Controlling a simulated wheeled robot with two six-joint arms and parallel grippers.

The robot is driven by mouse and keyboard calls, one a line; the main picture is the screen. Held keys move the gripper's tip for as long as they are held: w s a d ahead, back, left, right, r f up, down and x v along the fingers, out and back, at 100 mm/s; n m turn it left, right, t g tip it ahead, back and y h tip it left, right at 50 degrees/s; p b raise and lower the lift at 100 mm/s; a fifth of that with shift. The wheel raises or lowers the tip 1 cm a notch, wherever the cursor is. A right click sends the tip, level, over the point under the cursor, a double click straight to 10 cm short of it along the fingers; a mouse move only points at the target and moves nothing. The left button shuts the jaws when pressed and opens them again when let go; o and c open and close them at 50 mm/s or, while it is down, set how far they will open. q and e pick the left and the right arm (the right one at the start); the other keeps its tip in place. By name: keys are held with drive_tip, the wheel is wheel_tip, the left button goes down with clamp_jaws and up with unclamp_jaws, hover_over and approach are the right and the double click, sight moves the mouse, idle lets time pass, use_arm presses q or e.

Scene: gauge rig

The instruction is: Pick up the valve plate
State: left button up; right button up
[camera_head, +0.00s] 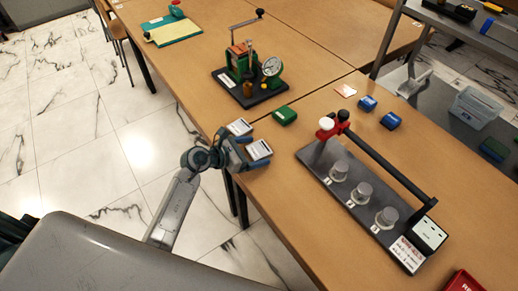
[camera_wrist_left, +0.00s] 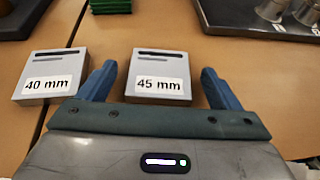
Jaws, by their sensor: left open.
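A grey block labelled 45 mm (camera_wrist_left: 160,62) lies flat on the table near its edge; it also shows in the head view (camera_head: 259,150). My left gripper (camera_wrist_left: 158,72) is open, with one blue finger on each side of this block and gaps between. It also shows in the head view (camera_head: 254,151). A similar block labelled 40 mm (camera_wrist_left: 48,67) lies left of it, outside the fingers; it also shows in the head view (camera_head: 239,127). No thing is labelled valve plate, so I cannot tell which it is. My right gripper is not in view.
A green block (camera_head: 285,115) lies behind the grey blocks. A dark rig with several metal knobs (camera_head: 361,193) stands to the right. A gauge rig (camera_head: 272,67) stands further back. Two blue blocks (camera_head: 367,103) (camera_head: 390,121) and a red tray (camera_head: 461,282) lie on the right.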

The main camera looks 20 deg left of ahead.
use_arm(q)
drive_tip(key=c, duration=1.2)
drive_tip(key=shift+o, duration=0.2)
